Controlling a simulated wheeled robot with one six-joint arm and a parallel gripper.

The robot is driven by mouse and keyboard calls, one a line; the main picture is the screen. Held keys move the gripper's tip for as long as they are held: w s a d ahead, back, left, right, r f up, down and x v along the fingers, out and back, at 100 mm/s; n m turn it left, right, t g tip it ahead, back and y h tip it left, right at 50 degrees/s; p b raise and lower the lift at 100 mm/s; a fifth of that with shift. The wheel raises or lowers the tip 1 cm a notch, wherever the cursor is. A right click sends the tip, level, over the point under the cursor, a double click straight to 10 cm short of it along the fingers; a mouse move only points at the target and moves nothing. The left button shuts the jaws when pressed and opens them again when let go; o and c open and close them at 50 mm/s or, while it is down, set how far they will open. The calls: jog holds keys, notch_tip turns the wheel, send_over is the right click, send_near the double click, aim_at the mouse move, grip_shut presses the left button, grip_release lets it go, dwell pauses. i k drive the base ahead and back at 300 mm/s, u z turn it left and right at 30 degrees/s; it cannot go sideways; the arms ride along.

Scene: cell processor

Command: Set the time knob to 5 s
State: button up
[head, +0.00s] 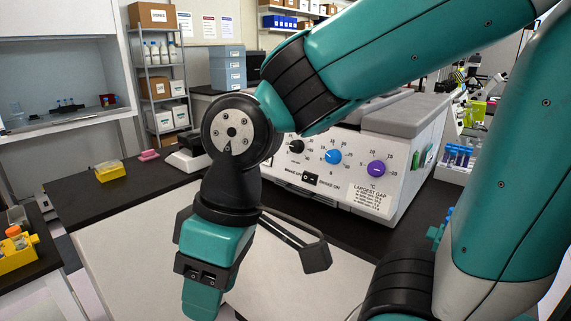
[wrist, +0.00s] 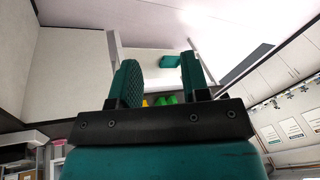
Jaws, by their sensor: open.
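The cell processor (head: 345,205) is a white, grey-topped machine on the black bench, behind my arm in the head view. Its front shows a black knob (head: 296,146), a blue knob (head: 333,156) and a purple knob (head: 376,168) marked °C. Dial print is too small to tell which is the time knob, and my arm hides the panel's left part. My gripper (head: 203,295) points down in front of the bench, left of and below the knobs, touching none. In the wrist view its two green fingers (wrist: 158,65) stand apart with nothing held; no knob shows there.
A brake switch (head: 310,179) sits below the knobs. A yellow box (head: 109,171) and a pink item (head: 149,155) lie on the bench at left. A rack of blue-capped tubes (head: 458,160) stands at right. A side table with yellow trays (head: 17,250) is at far left.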

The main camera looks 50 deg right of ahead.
aim_at(333, 156)
jog(key=k, duration=0.4)
jog(key=u, duration=0.55)
jog(key=i, duration=0.75)
jog(key=z, duration=4.05)
jog(key=k, duration=0.35)
jog(key=u, duration=1.1)
